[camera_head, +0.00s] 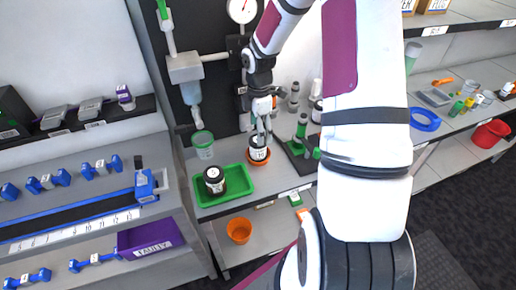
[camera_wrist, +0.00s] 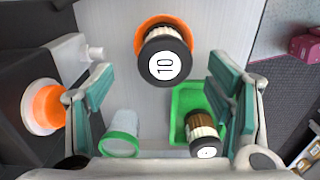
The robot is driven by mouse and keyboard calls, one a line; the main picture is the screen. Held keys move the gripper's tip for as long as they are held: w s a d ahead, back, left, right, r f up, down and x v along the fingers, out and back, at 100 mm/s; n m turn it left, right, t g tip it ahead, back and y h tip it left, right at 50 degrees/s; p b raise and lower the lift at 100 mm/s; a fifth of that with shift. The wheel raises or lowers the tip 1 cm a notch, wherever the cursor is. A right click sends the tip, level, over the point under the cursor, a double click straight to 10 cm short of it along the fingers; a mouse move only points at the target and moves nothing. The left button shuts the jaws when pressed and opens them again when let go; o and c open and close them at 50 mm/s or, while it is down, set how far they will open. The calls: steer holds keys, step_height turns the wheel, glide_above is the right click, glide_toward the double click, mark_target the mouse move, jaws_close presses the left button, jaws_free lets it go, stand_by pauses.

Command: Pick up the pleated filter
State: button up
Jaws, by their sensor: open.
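Two pleated filters with black caps are in view. One pleated filter (camera_head: 258,151) stands in an orange dish (camera_head: 258,160) on the bench; in the wrist view its cap (camera_wrist: 164,65) reads "10" and the orange dish (camera_wrist: 163,20) shows behind it. My gripper (camera_head: 262,122) is above the filter in the dish. In the wrist view my gripper (camera_wrist: 160,78) is open, its fingers on either side of the cap with gaps. Contact is not visible.
A clear cup with a green rim (camera_head: 203,145) stands left of the dish, under a wall-mounted dispenser (camera_head: 190,85). An orange bowl (camera_head: 239,230) sits on the lower shelf.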

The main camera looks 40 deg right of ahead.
steer(key=f, duration=0.4)
steer(key=shift+s+a+f+p, duration=0.3)
steer(key=shift+p, duration=0.1)
steer(key=shift+f, duration=0.4)
steer(key=shift+w, duration=0.1)
steer(key=c, duration=1.4)
steer(key=shift+r, duration=0.55)
steer(key=r, duration=0.1)
steer(key=s+r, duration=0.1)
steer(key=shift+s+a+r+b, duration=0.1)
steer(key=shift+r+b, duration=0.2)
steer(key=s+a, duration=0.1)
steer(key=s, duration=0.3)
steer(key=s+a+r, duration=0.1)
steer(key=s, duration=0.4)
steer(key=s+a, duration=0.2)
steer(key=s, duration=0.3)
steer(key=shift+s+a+r, duration=0.1)
steer(key=shift+r, duration=0.05)
